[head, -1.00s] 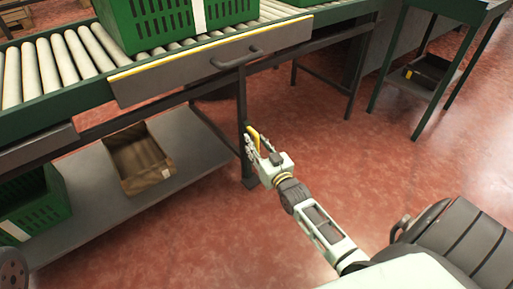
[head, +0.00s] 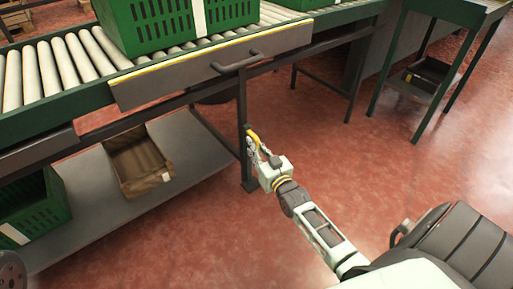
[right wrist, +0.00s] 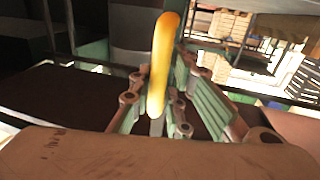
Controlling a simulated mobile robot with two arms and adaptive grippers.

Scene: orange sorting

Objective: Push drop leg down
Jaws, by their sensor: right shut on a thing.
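The drop leg is a dark upright post (head: 242,108) under the conveyor's front edge, with its foot on the red floor. A yellow handle (head: 253,136) shows beside it, at my right gripper's fingertips. In the right wrist view the yellow handle (right wrist: 164,62) stands long and curved between the green-padded fingers. My right gripper (head: 251,147) is shut on the yellow handle, close to the leg. The fingers hide the handle's lower end and part of the leg. My left gripper is not in view.
A grey drawer-like panel (head: 180,80) with a dark handle overhangs the leg. Open floor lies right of the leg.

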